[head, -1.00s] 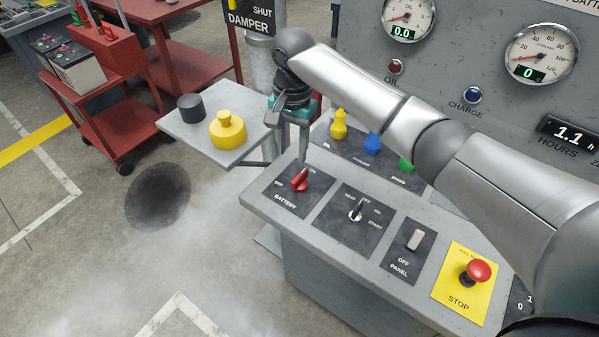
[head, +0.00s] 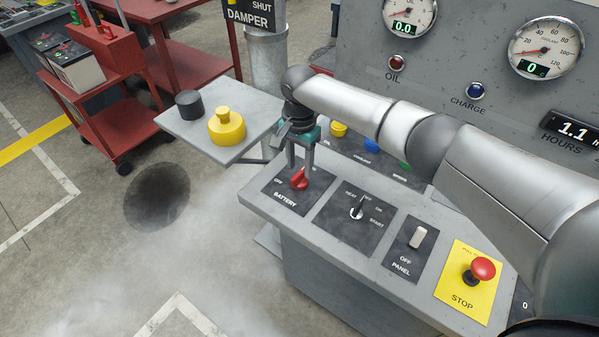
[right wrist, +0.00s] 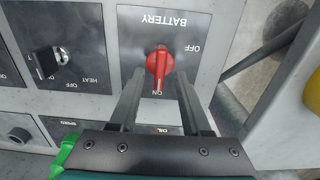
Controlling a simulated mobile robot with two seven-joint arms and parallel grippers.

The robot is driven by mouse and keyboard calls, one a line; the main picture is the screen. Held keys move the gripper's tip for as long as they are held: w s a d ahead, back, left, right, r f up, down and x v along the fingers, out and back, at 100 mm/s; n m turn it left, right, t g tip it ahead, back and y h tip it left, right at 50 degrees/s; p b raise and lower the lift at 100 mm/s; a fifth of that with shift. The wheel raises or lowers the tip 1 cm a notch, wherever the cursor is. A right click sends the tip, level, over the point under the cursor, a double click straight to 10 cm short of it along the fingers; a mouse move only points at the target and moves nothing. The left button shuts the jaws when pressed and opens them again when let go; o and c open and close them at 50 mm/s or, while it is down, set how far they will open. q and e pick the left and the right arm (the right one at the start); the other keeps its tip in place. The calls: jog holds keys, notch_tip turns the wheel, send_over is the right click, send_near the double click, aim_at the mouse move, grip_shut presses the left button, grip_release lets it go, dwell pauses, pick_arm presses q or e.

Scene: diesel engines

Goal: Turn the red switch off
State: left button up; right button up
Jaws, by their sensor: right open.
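The red switch (head: 299,178) is a rotary knob on the dark BATTERY plate (head: 285,196) at the left end of the grey console. In the right wrist view the red knob (right wrist: 159,66) has its narrow end by the ON mark, with OFF to the upper right. My right gripper (head: 300,165) is open just above and behind the knob. In the right wrist view its two fingers (right wrist: 155,82) reach toward the knob from the ON side, with the knob between and just ahead of their tips. My left gripper is not in view.
The key switch (head: 357,212), PANEL rocker (head: 418,238) and red STOP button (head: 483,268) sit to the right on the console. Coloured knobs, including a blue one (head: 372,140), stand behind. A side shelf (head: 180,124) holds a yellow weight-like object (head: 226,127).

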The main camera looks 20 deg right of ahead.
aim_at(300, 178)
jog(key=shift+f, duration=1.35)
jog(key=shift+c, duration=0.4)
grip_shut()
